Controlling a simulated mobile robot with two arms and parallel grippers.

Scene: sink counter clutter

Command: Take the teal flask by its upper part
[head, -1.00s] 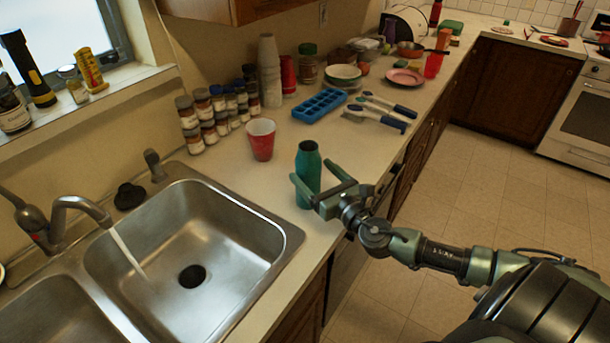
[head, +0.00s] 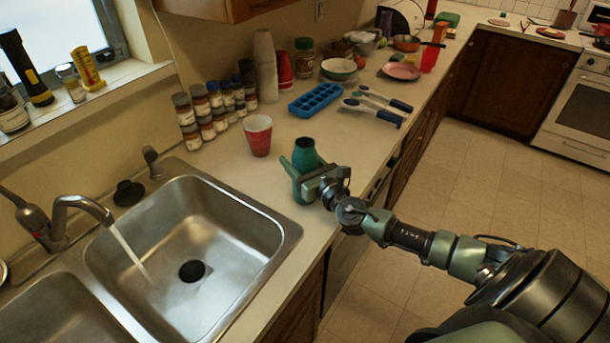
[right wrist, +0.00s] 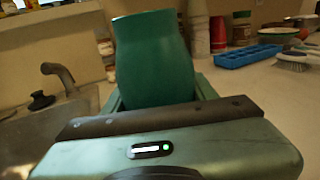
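The teal flask (head: 304,152) stands upright on the counter beside the sink's right edge. My right gripper (head: 302,172) is at the flask, with one finger on the near left side and the gripper body covering its lower part. In the right wrist view the flask (right wrist: 154,60) fills the space between the fingers, which lie close along both its sides. Whether the fingers press on it cannot be told. My left gripper is out of view.
A red cup (head: 258,136) stands just behind and left of the flask. The sink (head: 225,215) with running water lies to the left. A blue ice tray (head: 316,99) and brushes (head: 372,110) lie farther back.

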